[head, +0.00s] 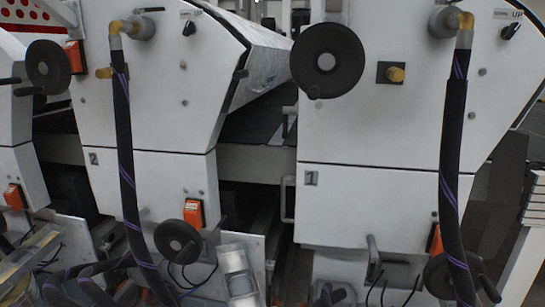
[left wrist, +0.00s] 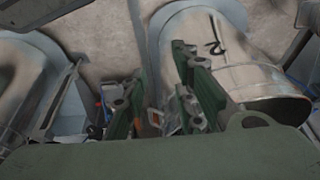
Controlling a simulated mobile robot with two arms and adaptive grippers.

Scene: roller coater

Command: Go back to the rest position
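The roller coater fills the head view, with white side panels (head: 375,120) marked 1 and 2 and black handwheels (head: 327,61). Neither of my grippers can be made out in the head view. In the left wrist view my left gripper (left wrist: 158,75) shows as two green fingers. They stand apart, with nothing held between them. Behind the fingers is a shiny, rounded metal pipe or duct (left wrist: 245,65), and I cannot tell its distance. My right gripper is in neither view.
Dark hoses with purple stripes (head: 452,160) hang down in front of the panels. Smaller handwheels (head: 178,241) and orange indicators (head: 194,213) stick out low on the machine. Another metal duct (left wrist: 22,80) is at the left in the wrist view.

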